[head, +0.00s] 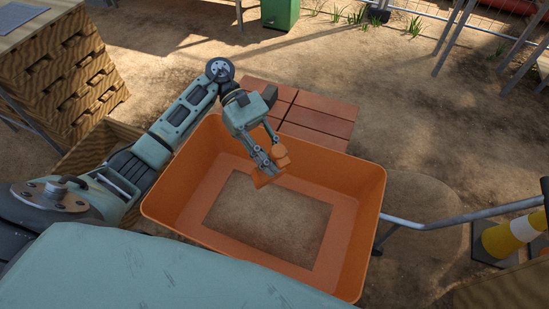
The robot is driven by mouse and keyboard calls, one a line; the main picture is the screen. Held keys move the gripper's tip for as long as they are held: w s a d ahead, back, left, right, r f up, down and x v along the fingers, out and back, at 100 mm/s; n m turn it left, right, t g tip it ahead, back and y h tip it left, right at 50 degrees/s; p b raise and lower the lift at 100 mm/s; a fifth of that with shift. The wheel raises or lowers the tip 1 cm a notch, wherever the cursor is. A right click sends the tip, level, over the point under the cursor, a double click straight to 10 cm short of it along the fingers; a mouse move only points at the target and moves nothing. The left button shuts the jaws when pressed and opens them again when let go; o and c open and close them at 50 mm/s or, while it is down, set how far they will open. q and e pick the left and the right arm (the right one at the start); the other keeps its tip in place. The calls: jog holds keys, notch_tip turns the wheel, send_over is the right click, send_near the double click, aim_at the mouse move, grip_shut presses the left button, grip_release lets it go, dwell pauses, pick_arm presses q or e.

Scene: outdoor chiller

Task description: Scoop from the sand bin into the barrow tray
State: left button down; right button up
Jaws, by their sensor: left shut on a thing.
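My left gripper (268,160) is shut on an orange scoop (282,159), held over the back part of the barrow tray. The scoop is small in the picture, and I cannot tell whether it holds sand. The barrow tray (161,200) is a large orange open tub in front of me. A brown, sandy-looking rectangle (265,220) covers the middle of its floor. A wooden box (112,130), perhaps the sand bin, stands at the left, partly hidden behind my left arm; its contents are not clear. My right gripper is not in view.
Red-brown paving blocks (318,120) lie right behind the tray. A metal handle (450,220) sticks out to the right, near a yellow and white cone (507,236). Open sandy ground lies at the right.

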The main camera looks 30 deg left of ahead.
aim_at(275, 145)
pick_arm(q)
notch_tip(275, 145, up, 6)
jog(key=t+y+p, duration=0.1)
jog(key=y, duration=0.2)
jog(key=t+y+p, duration=0.1)
jog(key=t+y, duration=0.1)
jog(key=shift+r+m+y+p, duration=0.15)
jog(key=shift+m+y+p, duration=0.15)
jog(key=shift+y, duration=0.1)
jog(key=shift+r+t+y, duration=0.35)
jog(key=shift+t+y, duration=0.15)
